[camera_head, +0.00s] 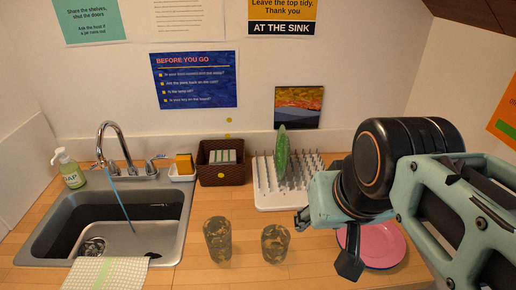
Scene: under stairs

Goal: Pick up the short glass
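The short glass (275,243) is a dark, patterned see-through tumbler. It stands upright on the wooden counter near the front. A taller glass (217,241) of similar look stands to its left, with a gap between them. My gripper (324,242) is to the right of the short glass, above the counter and in front of the drying rack. Its two dark fingers are spread apart, with nothing seen between them. It appears clear of the short glass.
A pink plate (378,246) lies under my arm at right. Behind are a white drying rack (272,205) with a green plate (282,155) and a brown basket (221,176). A sink (168,242) with a checked towel (105,274) is left.

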